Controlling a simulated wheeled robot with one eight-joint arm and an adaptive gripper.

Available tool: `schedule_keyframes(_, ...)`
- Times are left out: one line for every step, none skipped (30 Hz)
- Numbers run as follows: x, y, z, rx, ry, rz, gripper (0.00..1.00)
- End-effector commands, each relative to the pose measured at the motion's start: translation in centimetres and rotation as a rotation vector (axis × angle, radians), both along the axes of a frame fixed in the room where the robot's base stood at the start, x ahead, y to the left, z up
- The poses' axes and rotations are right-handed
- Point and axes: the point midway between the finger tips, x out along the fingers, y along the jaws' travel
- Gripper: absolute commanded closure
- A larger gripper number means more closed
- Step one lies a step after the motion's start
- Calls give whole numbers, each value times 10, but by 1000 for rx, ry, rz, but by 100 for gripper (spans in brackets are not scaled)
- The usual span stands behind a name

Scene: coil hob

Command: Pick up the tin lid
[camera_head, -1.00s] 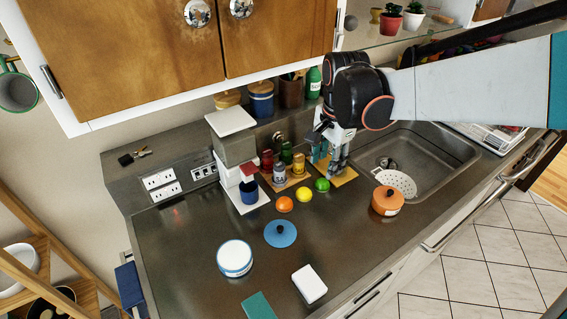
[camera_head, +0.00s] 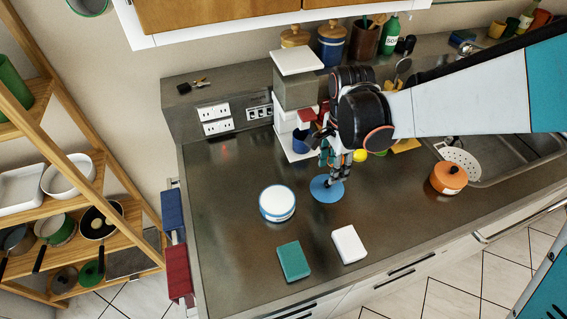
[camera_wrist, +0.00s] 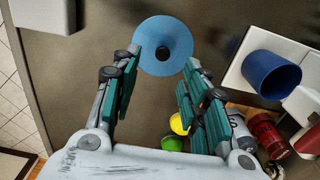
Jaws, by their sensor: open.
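The tin lid (camera_head: 318,190) is a flat blue disc lying on the dark counter. In the wrist view the lid (camera_wrist: 169,42) is at the top centre, with a dark knob (camera_wrist: 135,49) standing from it. My gripper (camera_head: 336,177) is over the lid in the head view and hides part of it. In the wrist view my gripper (camera_wrist: 160,68) is open and empty, its fingers apart with the lid beyond and between their tips. A round white and blue tin (camera_head: 277,204) stands to the left of the lid.
A blue mug (camera_wrist: 272,75) is at the right in the wrist view, with yellow and green balls (camera_wrist: 179,123) nearer. A white block (camera_head: 348,244) and a green block (camera_head: 293,261) lie at the front. An orange pot (camera_head: 448,178) is to the right.

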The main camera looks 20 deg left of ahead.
Motion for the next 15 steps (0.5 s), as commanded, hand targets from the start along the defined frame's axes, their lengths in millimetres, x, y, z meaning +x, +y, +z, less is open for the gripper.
schedule_keyframes(1, 1, -6, 0, 0, 1, 59)
schedule_keyframes(2, 1, -8, 0, 0, 0, 59)
schedule_keyframes(2, 1, -10, 0, 0, 0, 59)
schedule_keyframes(2, 1, -11, 0, 0, 0, 59)
schedule_keyframes(2, 1, -12, 0, 0, -1, 59)
schedule_keyframes(2, 1, -14, 0, 0, -1, 59)
schedule_keyframes(2, 1, -16, 0, 0, -1, 59)
schedule_keyframes(2, 1, -18, 0, 0, -1, 59)
schedule_keyframes(2, 1, -22, 0, 0, -1, 59)
schedule_keyframes(2, 2, -25, 0, 0, -1, 59)
schedule_keyframes(2, 2, -30, 0, 0, -1, 59)
schedule_keyframes(2, 3, -36, 0, 0, -1, 59)
schedule_keyframes(1, 4, -41, 0, 0, -1, 59)
schedule_keyframes(1, 5, -45, 0, 0, -1, 59)
schedule_keyframes(1, 4, -51, 0, 0, -2, 59)
